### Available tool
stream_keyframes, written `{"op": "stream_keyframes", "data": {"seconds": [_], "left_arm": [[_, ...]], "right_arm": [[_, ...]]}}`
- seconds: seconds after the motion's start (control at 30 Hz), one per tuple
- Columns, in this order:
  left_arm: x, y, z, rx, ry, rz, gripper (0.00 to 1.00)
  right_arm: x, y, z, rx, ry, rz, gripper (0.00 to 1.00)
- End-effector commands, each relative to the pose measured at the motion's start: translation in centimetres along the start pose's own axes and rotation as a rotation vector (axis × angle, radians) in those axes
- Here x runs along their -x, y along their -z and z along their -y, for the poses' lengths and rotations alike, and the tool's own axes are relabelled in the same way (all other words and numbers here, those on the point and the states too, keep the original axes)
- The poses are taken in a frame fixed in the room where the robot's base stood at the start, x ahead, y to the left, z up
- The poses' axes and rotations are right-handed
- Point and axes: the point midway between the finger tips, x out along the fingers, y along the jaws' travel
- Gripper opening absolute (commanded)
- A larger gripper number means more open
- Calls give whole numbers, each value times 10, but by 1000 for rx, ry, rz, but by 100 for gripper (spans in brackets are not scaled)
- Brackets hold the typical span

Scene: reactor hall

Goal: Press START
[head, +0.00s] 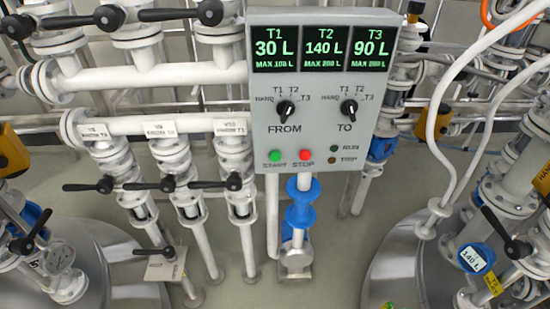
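The grey control panel (318,130) stands upright in the upper middle of the head view. The green START button (275,155) is at its lower left, with the label START below it. The red STOP button (305,156) is just to its right. Above them are the black FROM knob (286,109) and the black TO knob (349,109); their exact settings are hard to read. The display (324,48) along the top shows T1 30 L, T2 140 L and T3 90 L. Neither of my grippers is in view, and nothing covers the buttons.
Two small dark lamps (334,148) sit right of STOP. White pipes with black-handled valves (233,182) fill the left. A blue pipe fitting (301,209) is below the panel. A metal tank (400,265) and a white hose (440,120) stand right. Space before the panel looks clear.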

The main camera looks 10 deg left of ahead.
Motion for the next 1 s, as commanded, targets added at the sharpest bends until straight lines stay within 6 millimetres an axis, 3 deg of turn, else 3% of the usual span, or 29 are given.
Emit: {"op": "stream_keyframes", "data": {"seconds": [0.03,0.07,0.4,1.0], "left_arm": [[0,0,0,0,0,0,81],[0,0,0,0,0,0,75],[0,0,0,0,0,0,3],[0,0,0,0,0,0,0]], "right_arm": [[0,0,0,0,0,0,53],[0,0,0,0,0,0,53],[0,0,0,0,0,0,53],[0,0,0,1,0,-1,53]]}}
